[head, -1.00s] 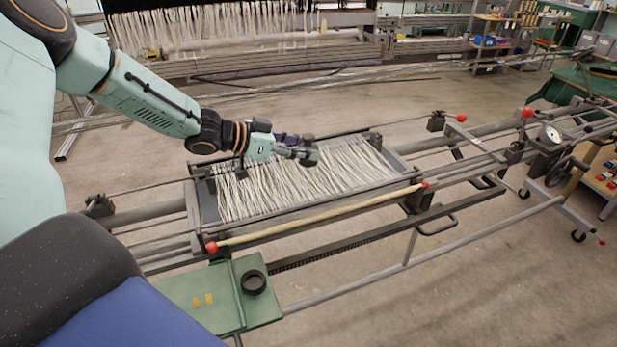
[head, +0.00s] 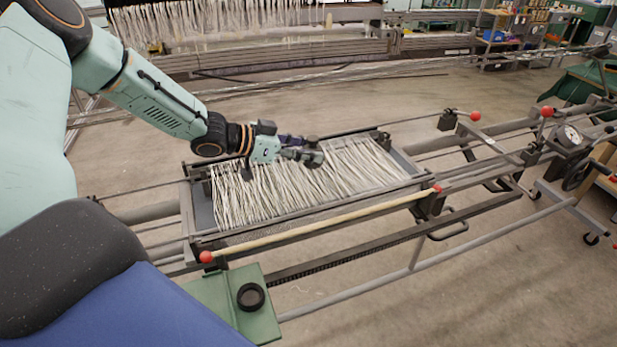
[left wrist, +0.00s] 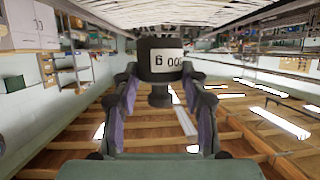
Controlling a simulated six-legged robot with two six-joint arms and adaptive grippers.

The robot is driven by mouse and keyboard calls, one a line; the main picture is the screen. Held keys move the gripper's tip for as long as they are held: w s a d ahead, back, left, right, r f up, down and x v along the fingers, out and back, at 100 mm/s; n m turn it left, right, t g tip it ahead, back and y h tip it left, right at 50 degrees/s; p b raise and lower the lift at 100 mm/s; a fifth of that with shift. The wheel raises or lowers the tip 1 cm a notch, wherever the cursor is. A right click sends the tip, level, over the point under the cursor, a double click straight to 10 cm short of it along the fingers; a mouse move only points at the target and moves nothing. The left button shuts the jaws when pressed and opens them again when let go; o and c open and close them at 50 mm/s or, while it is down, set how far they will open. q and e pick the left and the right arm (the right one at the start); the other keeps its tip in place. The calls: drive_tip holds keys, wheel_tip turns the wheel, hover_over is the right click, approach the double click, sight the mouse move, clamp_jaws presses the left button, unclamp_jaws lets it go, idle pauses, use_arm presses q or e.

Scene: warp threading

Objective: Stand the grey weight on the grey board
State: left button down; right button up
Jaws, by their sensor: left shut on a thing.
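My left gripper (head: 298,153) is over the white warp threads, near the middle of the loom frame. It is shut on the dark grey weight (head: 313,157), which partly merges with the fingers in the head view. In the left wrist view the weight (left wrist: 161,60) shows a pale label with black digits and a narrower knob, between the two fingers (left wrist: 160,80). That view is upside down, with the knob towards the ceiling. A flat grey surface (head: 203,208) shows at the left end of the threads; I cannot tell whether this is the grey board. My right gripper is out of view.
A green board (head: 262,327) at the front holds a black ring (head: 251,297). A pale wooden rod (head: 320,222) with red end knobs runs along the frame's near side. Rails and a dial gauge (head: 568,135) lie to the right.

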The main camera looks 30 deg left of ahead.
use_arm(q)
drive_tip(key=shift+f, duration=0.85)
drive_tip(key=shift+w+a+f, duration=0.1)
drive_tip(key=shift+f, duration=0.2)
wheel_tip(320, 180, down, 4)
drive_tip(key=shift+r+b, duration=0.15)
drive_tip(key=shift+b, duration=1)
drive_tip(key=shift+w, duration=0.1)
drive_tip(key=shift+w+f, duration=0.1)
drive_tip(key=shift+f, duration=0.3)
drive_tip(key=shift+s+f, duration=0.15)
drive_tip(key=shift+s, duration=0.05)
